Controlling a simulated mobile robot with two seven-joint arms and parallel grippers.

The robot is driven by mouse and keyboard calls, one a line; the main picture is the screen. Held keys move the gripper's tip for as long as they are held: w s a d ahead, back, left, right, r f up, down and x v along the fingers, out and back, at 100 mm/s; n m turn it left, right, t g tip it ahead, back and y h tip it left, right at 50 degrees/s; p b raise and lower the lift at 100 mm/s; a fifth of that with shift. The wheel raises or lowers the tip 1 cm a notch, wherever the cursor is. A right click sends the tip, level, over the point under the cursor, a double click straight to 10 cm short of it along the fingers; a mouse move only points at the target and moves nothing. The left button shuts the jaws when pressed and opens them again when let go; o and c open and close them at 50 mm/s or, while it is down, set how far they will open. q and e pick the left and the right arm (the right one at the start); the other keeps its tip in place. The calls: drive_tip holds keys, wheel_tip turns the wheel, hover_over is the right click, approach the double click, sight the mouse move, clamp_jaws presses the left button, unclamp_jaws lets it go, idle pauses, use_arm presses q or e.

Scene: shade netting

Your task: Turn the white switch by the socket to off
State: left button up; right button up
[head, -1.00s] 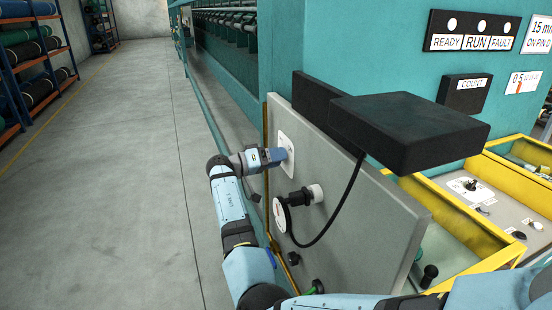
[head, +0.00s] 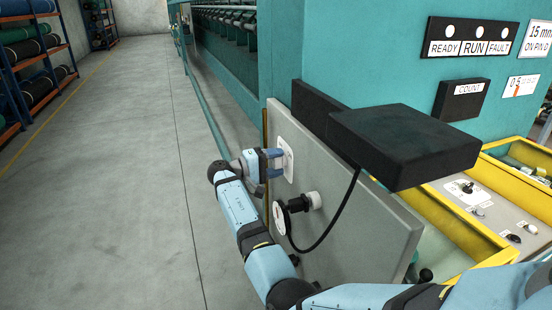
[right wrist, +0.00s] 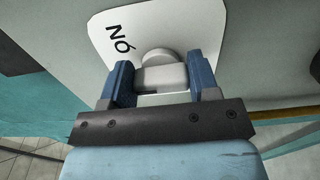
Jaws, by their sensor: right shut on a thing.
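The white switch (right wrist: 160,76) is a small white knob on a white plate (right wrist: 100,35), which carries a mark reading ON, tilted in the right wrist view. The plate also shows in the head view (head: 289,150) on the grey panel. My right gripper (right wrist: 163,78) has its two blue fingers shut on the switch, one on each side. In the head view my right gripper (head: 276,162) reaches the plate from the left and hides the knob. Below it, a black plug (head: 297,204) sits at the white socket (head: 315,200). My left gripper is not in view.
A black cord (head: 325,232) loops from the plug up to a black box (head: 405,145) jutting from the panel (head: 355,225). A yellow-edged tray (head: 460,235) lies at the right. The aisle floor (head: 120,180) at the left is clear.

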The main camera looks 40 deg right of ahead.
drive_tip(key=n+p, duration=0.2)
drive_tip(key=shift+r+n, duration=0.35)
drive_tip(key=shift+n, duration=0.05)
drive_tip(key=n+p, duration=0.2)
drive_tip(key=shift+n, duration=0.3)
drive_tip(key=shift+n+p, duration=1)
drive_tip(key=shift+p, duration=0.1)
drive_tip(key=shift+f+n+p, duration=0.1)
drive_tip(key=shift+n+p, duration=0.3)
drive_tip(key=shift+n, duration=0.2)
drive_tip(key=shift+f, duration=0.1)
